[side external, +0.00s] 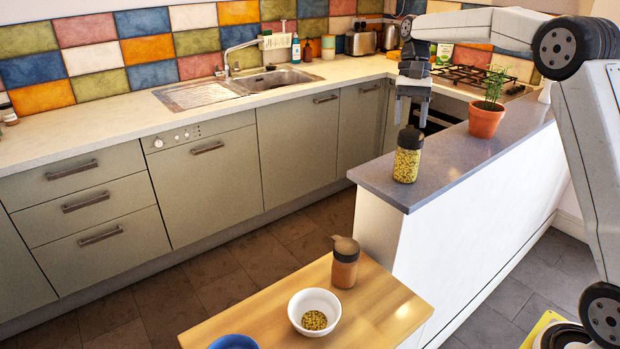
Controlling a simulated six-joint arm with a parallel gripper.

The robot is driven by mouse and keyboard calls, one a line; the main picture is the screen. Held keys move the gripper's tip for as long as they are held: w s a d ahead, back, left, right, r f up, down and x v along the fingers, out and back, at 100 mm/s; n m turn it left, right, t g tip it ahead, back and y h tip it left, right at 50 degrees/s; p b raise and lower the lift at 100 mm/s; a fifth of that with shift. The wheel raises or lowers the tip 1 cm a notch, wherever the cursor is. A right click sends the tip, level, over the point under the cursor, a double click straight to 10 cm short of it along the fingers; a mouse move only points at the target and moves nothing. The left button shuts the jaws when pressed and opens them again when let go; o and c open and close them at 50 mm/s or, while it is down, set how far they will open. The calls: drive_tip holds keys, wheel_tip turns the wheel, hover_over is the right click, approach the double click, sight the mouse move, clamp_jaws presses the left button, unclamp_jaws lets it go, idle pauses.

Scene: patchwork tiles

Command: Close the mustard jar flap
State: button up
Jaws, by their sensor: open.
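The mustard jar (407,163) looks like the clear jar of yellow-green seeds with a black lid (410,138). It stands upright near the left end of the grey counter. The lid's flap is too small and dark to tell how it sits. My gripper (411,121) points down just above the lid, with its two fingers apart and nothing seen between them. Whether a fingertip touches the lid cannot be told.
A potted plant (486,120) stands to the right on the same counter. The counter between jar and plant is clear.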

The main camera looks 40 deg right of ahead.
drive_tip(key=v, duration=0.7)
drive_tip(key=shift+r, duration=0.25)
idle(0.4)
drive_tip(key=shift+r, duration=0.1)
clamp_jaws()
wheel_tip(320, 180, up, 7)
drive_tip(key=n+t+h, duration=0.4)
drive_tip(key=n, duration=1.4)
hover_over(410, 130)
drive_tip(key=shift+r, duration=0.1)
drive_tip(key=shift+d, duration=0.1)
